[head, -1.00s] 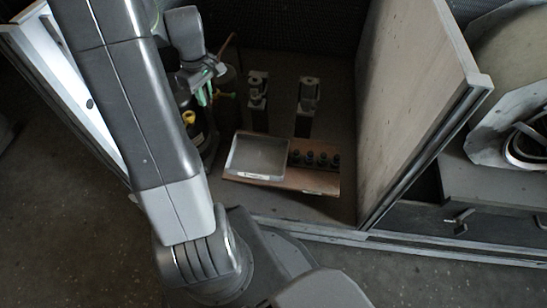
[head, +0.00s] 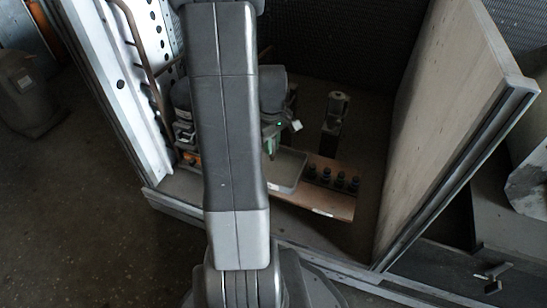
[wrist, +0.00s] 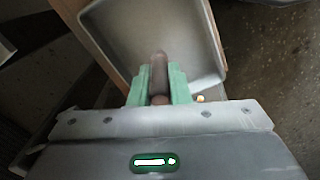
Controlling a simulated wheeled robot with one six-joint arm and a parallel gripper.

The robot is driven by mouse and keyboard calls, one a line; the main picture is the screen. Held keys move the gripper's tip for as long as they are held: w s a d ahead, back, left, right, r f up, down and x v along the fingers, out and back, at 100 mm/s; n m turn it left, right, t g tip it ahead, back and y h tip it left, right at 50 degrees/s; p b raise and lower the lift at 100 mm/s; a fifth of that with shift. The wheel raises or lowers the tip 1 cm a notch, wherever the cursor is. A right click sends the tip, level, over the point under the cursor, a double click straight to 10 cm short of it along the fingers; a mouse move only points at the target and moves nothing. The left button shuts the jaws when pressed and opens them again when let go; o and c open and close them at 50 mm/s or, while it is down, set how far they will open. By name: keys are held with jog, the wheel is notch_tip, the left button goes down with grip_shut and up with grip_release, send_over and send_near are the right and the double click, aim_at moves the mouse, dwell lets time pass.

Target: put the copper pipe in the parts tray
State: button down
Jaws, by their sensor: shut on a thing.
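My gripper (wrist: 160,88) has green fingers, shut on the copper pipe (wrist: 159,66), a dull brown rod with a rounded end. In the wrist view the pipe projects beyond the fingertips over the parts tray (wrist: 195,30), a shallow grey metal tray whose visible floor is bare. In the head view my gripper (head: 269,146) hangs at the tray's (head: 290,172) back left part, and my arm hides much of the tray. The pipe is not clear in the head view. I cannot tell its exact height above the tray floor.
Several dark knob-like parts (head: 331,176) stand on the brown board (head: 318,202) right of the tray. A metal fixture (head: 335,112) stands behind them. A tall panel (head: 450,120) bounds the right side; a perforated white panel (head: 105,80) and a brown bent tube (head: 136,35) are at left.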

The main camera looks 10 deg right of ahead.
aim_at(272, 156)
jog(key=shift+f+b, duration=0.75)
jog(key=shift+f, duration=1.1)
jog(key=shift+f, duration=0.2)
jog(key=c, duration=1.4)
grip_release()
jog(key=shift+o, duration=0.2)
jog(key=shift+r, duration=0.15)
notch_tip(272, 156, up, 12)
jog(key=p, duration=0.4)
jog(key=shift+r+p, duration=0.1)
jog(key=shift+p, duration=0.25)
